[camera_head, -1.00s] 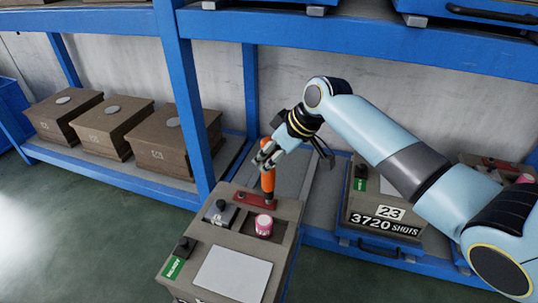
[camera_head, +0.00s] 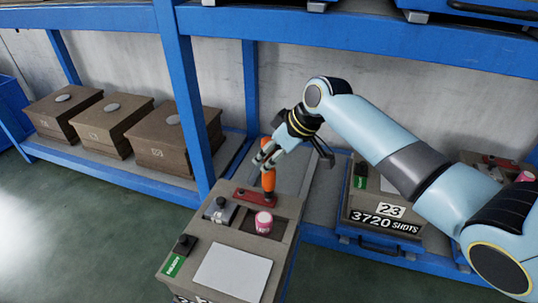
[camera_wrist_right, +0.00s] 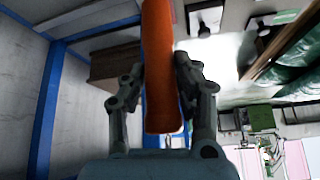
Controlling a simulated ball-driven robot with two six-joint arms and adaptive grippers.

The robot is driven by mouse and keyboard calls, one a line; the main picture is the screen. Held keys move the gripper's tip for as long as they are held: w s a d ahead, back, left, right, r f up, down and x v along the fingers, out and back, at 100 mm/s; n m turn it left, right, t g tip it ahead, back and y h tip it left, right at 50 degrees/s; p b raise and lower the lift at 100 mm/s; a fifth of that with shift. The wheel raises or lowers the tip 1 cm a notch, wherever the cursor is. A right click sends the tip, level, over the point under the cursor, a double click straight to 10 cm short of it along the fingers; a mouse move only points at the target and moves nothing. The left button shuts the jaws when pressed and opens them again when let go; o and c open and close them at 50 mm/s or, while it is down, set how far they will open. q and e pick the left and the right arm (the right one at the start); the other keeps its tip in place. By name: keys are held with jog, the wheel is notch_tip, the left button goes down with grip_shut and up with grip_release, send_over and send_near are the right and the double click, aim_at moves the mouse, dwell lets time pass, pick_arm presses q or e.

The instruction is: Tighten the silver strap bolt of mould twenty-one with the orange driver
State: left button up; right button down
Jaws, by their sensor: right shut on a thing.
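My right gripper (camera_head: 267,160) is shut on the orange driver (camera_head: 269,182) and holds it nearly upright. In the right wrist view the orange handle (camera_wrist_right: 162,75) runs between the two fingers. The driver's lower end is over the red strap (camera_head: 251,196) on the brown mould (camera_head: 205,258) in front. The silver strap bolt cannot be made out at the driver's tip, and I cannot tell if they touch. The front mould's number is cut off at the picture's lower edge. My left gripper is not in view.
Several brown boxes (camera_head: 108,128) line the left shelf. A blue post (camera_head: 189,105) stands close by.

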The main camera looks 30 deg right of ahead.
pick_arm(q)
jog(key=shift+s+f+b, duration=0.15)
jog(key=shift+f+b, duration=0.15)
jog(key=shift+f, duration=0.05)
pick_arm(e)
jog(key=shift+f, duration=0.75)
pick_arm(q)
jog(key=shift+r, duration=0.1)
pick_arm(e)
jog(key=shift+s+f, duration=0.15)
jog(key=shift+f, duration=0.15)
dwell(1.2)
jog(key=shift+w+r+p, duration=0.2)
jog(key=shift+r+p, duration=2.35)
jog(key=shift+r, duration=0.2)
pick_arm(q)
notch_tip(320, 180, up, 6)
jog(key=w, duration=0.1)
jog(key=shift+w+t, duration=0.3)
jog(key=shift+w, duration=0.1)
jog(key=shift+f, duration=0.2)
